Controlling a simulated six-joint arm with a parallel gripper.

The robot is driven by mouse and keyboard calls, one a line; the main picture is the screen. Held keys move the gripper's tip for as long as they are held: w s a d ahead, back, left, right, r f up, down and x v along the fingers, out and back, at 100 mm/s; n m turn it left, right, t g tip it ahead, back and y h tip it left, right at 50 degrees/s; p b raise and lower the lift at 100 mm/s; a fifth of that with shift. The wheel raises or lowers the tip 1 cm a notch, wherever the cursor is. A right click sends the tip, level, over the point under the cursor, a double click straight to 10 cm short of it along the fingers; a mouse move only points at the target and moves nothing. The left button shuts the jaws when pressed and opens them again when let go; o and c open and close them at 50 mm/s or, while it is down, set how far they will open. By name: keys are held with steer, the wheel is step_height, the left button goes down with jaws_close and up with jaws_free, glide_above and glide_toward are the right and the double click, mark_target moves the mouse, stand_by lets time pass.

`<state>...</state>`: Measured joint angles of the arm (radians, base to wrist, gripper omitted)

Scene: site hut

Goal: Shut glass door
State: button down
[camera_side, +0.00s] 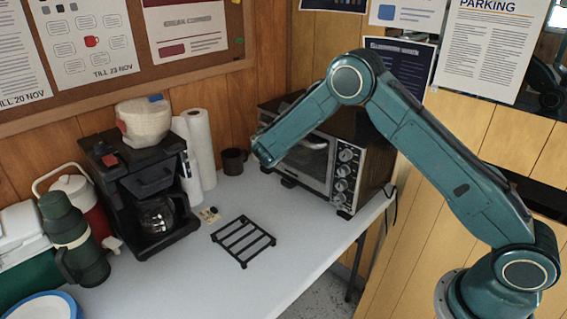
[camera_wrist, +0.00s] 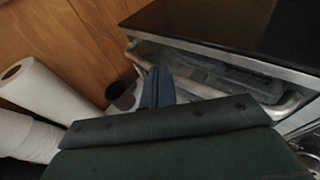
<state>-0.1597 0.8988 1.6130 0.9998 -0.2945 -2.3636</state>
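The toaster oven (camera_side: 362,160) stands at the back right of the table. Its glass door (camera_side: 310,172) shows below my forearm, with a curved metal handle (camera_side: 315,146) near the top. In the wrist view the handle (camera_wrist: 288,106) runs along the oven front, with a grey space between it and the oven's top edge. I cannot tell exactly how far the door stands open. My gripper (camera_wrist: 157,85) is at the door's left end, its two blue fingers together and nothing seen between them. The fingers overlap the handle's left part; contact is unclear. My arm hides the door's upper left.
A brown mug (camera_side: 234,161) and paper rolls (camera_side: 199,145) stand left of the oven. A black rack (camera_side: 243,241) lies on the table (camera_side: 310,235) in front. A coffee maker (camera_side: 135,190) and a green flask (camera_side: 75,240) stand further left. The front right of the table is clear.

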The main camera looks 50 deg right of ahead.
steer(key=a, duration=0.2)
steer(key=a+r, duration=0.1)
steer(key=a, duration=0.1)
steer(key=shift+a+r, duration=0.2)
steer(key=shift+a, duration=0.2)
stand_by(0.4)
steer(key=s+r+m+g+y, duration=0.2)
steer(key=s+r+m+y, duration=0.1)
steer(key=s+r+m, duration=0.5)
steer(key=s+r+m+g+y, duration=0.1)
steer(key=s+r+m+y, duration=0.2)
steer(key=s+r+m, duration=0.6)
steer(key=s+a+f+m+y, duration=0.1)
steer(key=s+a+m, duration=0.1)
steer(key=s, duration=0.7)
steer(key=s+a+f+m+g+y, duration=0.1)
steer(key=s+m, duration=0.3)
steer(key=s, duration=0.6)
steer(key=s+a+f+m+y, duration=0.2)
steer(key=s+a+m+y, duration=0.1)
steer(key=s, duration=0.6)
steer(key=shift+s+a+f+m+g, duration=0.15)
steer(key=shift+a+m+g, duration=0.15)
steer(key=shift+g, duration=0.1)
